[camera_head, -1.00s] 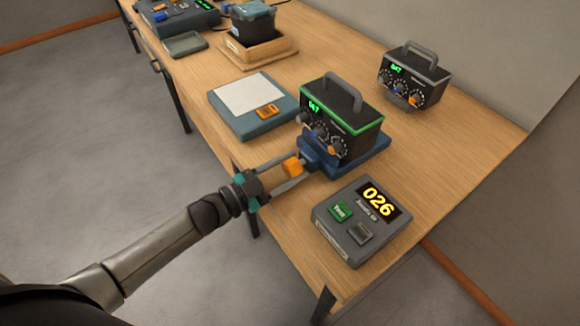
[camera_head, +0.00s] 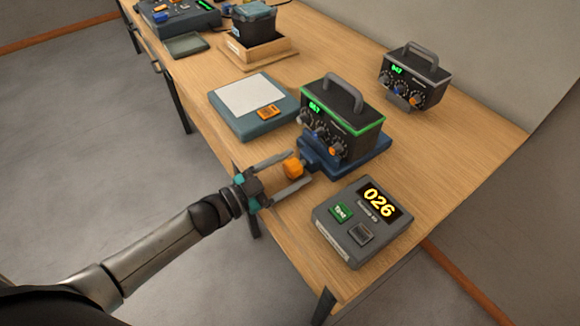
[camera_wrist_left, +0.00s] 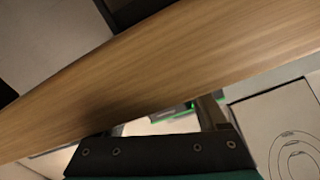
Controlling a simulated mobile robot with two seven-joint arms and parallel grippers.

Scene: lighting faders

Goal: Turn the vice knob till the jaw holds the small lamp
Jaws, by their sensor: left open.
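The blue vice (camera_head: 375,158) sits near the table's front edge, with its orange knob (camera_head: 292,167) facing my left arm. A black box with a handle, dials and a green-lit edge (camera_head: 347,112) stands in the vice. I see no object that is clearly a lamp, and the jaw's contact with the box is hidden. My left gripper (camera_head: 299,168) is open, with one finger on either side of the knob. I cannot tell whether the fingers touch it. In the left wrist view, the knob cannot be made out. My right gripper is not in view.
A grey unit reading 026 (camera_head: 340,238) with a green button stands close to the right of the gripper. A teal-grey plate with a white top (camera_head: 282,124) lies left of the vice. A similar black box (camera_head: 425,85) stands behind. Bare wood lies between.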

